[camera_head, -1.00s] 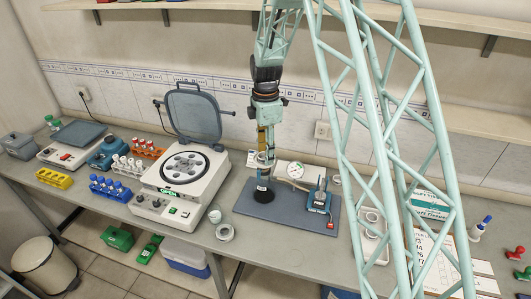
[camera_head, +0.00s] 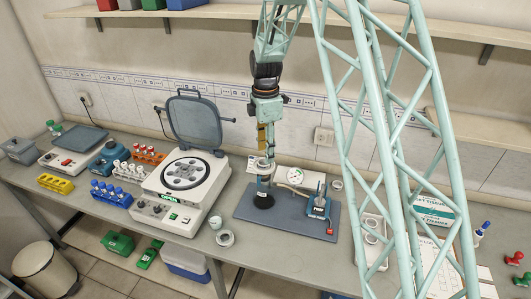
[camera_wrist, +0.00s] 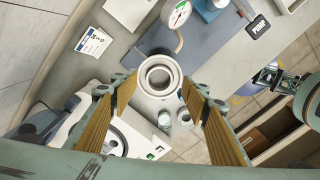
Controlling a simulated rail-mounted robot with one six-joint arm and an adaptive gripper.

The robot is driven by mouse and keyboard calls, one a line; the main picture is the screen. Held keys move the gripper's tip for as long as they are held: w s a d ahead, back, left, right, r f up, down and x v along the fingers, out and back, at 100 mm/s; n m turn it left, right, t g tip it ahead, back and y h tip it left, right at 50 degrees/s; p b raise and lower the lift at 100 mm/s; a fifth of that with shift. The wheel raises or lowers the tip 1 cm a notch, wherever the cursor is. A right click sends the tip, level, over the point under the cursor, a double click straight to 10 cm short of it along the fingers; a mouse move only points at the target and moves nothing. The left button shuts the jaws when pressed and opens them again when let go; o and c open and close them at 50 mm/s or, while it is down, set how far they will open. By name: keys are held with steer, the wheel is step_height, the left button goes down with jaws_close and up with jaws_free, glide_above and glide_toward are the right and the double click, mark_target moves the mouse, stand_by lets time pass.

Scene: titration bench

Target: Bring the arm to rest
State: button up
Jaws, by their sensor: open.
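My gripper (camera_head: 262,148) hangs pointing down over the blue-grey pump board, at the end of my teal lattice arm. In the wrist view its two yellow-ribbed fingers (camera_wrist: 158,85) stand wide apart with nothing gripped. A round white cup-like funnel (camera_wrist: 158,68) shows between and beyond the fingertips, on the bench side. In the head view this funnel (camera_head: 262,165) sits just below the gripper, above a dark-based flask (camera_head: 264,198). The gap between fingertips and funnel is hard to judge.
A centrifuge (camera_head: 184,188) with its lid up stands left of the board. A gauge (camera_head: 295,175) and pump (camera_head: 318,207) stand right of the funnel. Tube racks (camera_head: 110,193) are farther left. A shelf (camera_head: 360,20) runs along the wall behind the arm.

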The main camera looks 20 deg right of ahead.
steer(key=shift+r+p, duration=0.55)
steer(key=shift+r, duration=0.95)
steer(key=s+r+m+t+b, duration=0.1)
steer(key=s+r+m+b, duration=0.4)
steer(key=s+r, duration=0.5)
steer(key=s+r+m+t+b, duration=0.1)
steer(key=s+r+m+b, duration=0.45)
steer(key=s, duration=0.85)
steer(key=s+f+m+t+b, duration=0.1)
steer(key=s+m+b, duration=0.3)
steer(key=s, duration=1)
steer(key=s+f+m+t+b, duration=0.1)
steer(key=s+f+m+b, duration=0.2)
steer(key=s, duration=1.1)
steer(key=shift+s+a+f+m+b, duration=0.15)
steer(key=shift+a+f+m+b, duration=0.25)
steer(key=shift+m, duration=0.25)
